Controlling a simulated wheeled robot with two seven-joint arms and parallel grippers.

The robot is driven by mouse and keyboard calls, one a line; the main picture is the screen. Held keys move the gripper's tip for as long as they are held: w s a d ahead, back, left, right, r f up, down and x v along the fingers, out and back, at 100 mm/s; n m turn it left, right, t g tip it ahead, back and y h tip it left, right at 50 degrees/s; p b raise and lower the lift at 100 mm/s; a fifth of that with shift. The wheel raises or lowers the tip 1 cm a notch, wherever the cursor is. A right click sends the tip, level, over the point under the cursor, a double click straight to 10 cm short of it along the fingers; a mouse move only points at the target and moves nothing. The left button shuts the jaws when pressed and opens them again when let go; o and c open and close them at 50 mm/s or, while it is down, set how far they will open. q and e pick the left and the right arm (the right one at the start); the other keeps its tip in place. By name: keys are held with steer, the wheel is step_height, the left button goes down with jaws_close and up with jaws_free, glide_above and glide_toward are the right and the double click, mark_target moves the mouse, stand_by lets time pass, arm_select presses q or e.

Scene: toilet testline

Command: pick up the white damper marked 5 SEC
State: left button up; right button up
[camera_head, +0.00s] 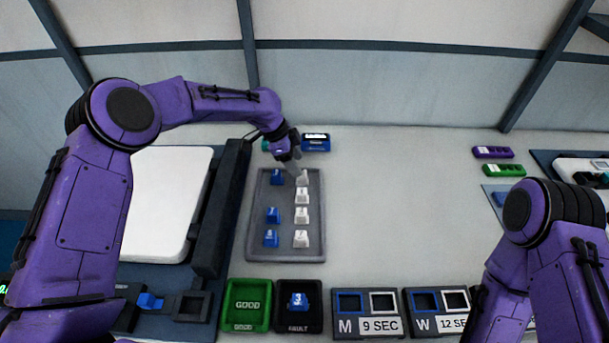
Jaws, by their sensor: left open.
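A grey tray (263,195) holds blue pieces in a left column and white dampers in a right column. The marks on the white pieces are too small to read, so I cannot tell which is 5 SEC. Nearer white dampers (302,196) stand clear of the gripper. My right arm shows at the lower right, but its gripper is out of view.
A green GOOD bin (249,328) and a black FAULT bin (299,325) holding a blue piece stand in front. Beside them are holders labelled M 9 SEC (368,329) and W 12 SEC (441,325). A blue box (316,143) lies behind the tray.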

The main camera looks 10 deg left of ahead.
arm_select(q)
steer(key=p+x, duration=0.1)
steer(key=x, duration=0.3)
steer(key=shift+s, duration=0.1)
jaws_close()
